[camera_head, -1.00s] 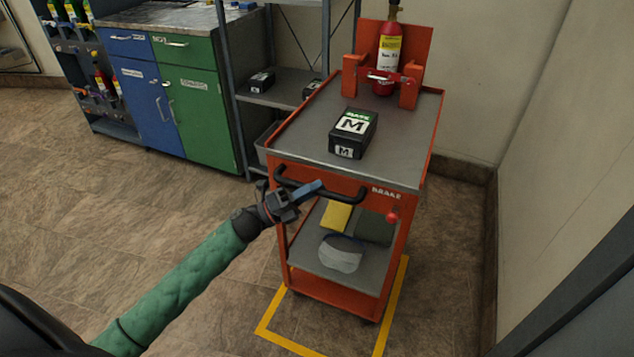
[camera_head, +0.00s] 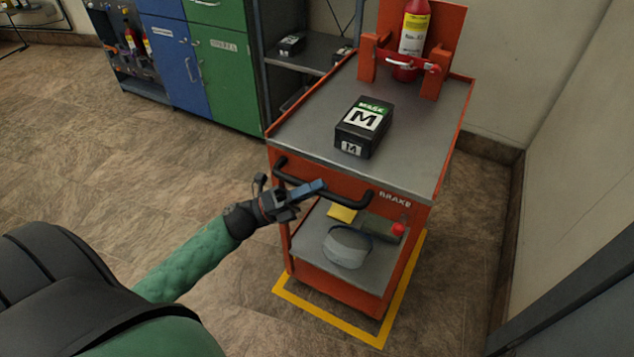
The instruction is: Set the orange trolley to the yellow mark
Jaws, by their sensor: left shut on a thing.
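The orange trolley (camera_head: 350,284) stands on the floor with a black push handle and a BRAKE label on its front. A red knob (camera_head: 398,229) sits below that label. The yellow floor mark (camera_head: 333,318) shows as an outline along the front and right of the trolley's base; its rear part is hidden under and behind the trolley. My left gripper (camera_head: 302,191) is shut on the handle (camera_head: 330,198) near its left end. My right gripper is not in view.
The trolley carries a black mask box (camera_head: 366,127) and a red cylinder (camera_head: 414,35) in an orange bracket. A grey shelf (camera_head: 312,62) and blue and green cabinets (camera_head: 224,75) stand behind at left. A wall (camera_head: 576,90) rises at right. The left floor is clear.

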